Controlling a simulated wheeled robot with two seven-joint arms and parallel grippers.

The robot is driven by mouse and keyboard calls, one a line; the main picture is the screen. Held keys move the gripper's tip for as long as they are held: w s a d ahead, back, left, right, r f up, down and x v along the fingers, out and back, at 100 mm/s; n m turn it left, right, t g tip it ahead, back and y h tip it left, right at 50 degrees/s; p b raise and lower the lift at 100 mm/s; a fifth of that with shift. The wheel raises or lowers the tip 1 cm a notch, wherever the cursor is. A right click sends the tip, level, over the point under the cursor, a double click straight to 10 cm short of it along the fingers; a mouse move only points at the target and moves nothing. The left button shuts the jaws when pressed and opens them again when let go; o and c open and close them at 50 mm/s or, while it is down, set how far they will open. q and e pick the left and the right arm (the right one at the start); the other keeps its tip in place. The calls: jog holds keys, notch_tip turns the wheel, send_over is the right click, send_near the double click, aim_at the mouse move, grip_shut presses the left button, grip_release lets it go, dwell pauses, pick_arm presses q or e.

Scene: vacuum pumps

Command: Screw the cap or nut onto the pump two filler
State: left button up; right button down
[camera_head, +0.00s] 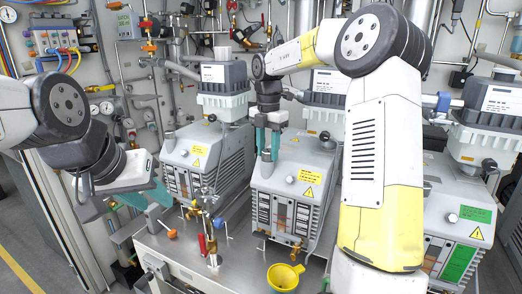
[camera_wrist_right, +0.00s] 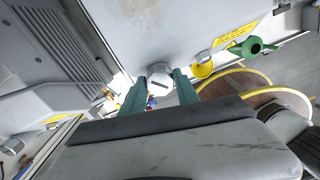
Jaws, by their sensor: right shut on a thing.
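Pump two looks to be the middle grey pump (camera_head: 296,165), with a yellow warning label on its front. My right gripper (camera_head: 268,153) points down at the left part of its top. In the right wrist view, the green fingers (camera_wrist_right: 158,90) are shut on a pale hexagonal cap or nut (camera_wrist_right: 158,76), which lies against or close to the pump's grey casing (camera_wrist_right: 150,30). The filler is hidden, so I cannot tell whether threads are engaged. My left gripper (camera_head: 150,194) hangs at the left, beside the left pump; its jaw gap is unclear.
A left pump (camera_head: 190,160) and a right pump (camera_head: 462,200) flank the middle one. A yellow funnel (camera_head: 284,277) lies on the metal bench (camera_head: 180,250) in front. A valve fitting (camera_head: 209,225) stands by the left pump. Pipes and gauges crowd the back wall.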

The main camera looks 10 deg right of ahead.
jog(key=m, duration=1.3)
jog(key=shift+m, duration=0.4)
jog(key=m, duration=0.4)
jog(key=c, duration=0.8)
grip_release()
jog(key=shift+c, duration=0.2)
jog(key=shift+r, duration=2.5)
